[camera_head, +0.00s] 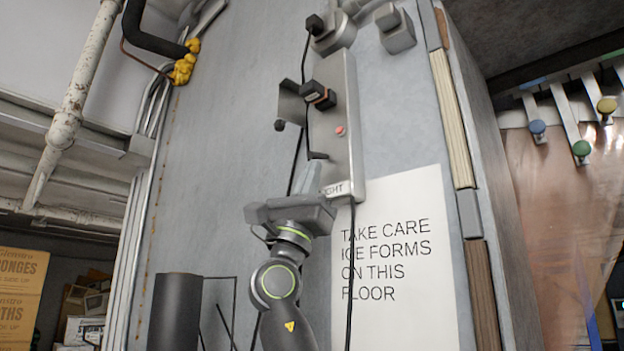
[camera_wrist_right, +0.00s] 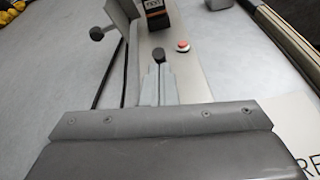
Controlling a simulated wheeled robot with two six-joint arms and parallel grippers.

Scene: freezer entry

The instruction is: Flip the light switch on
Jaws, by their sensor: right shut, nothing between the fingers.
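A grey metal switch panel (camera_head: 343,115) is fixed upright to the wall; a label ending in "GHT" (camera_head: 338,188) is at its lower end, partly hidden by my gripper. A short dark-tipped toggle (camera_head: 318,156) sticks out above the label, and it also shows in the wrist view (camera_wrist_right: 159,55). My right gripper (camera_head: 309,180) is shut and empty, pointing up along the panel. In the wrist view its fingertips (camera_wrist_right: 157,72) are just below the toggle's tip; I cannot tell whether they touch. My left gripper is not in view.
A red button (camera_head: 340,131) sits above and right of the toggle. A black and orange device (camera_head: 318,95) and a side plate with a dark knob (camera_head: 290,104) are higher up. Dark cables run down beside the panel. A warning sign (camera_head: 400,255) is at lower right.

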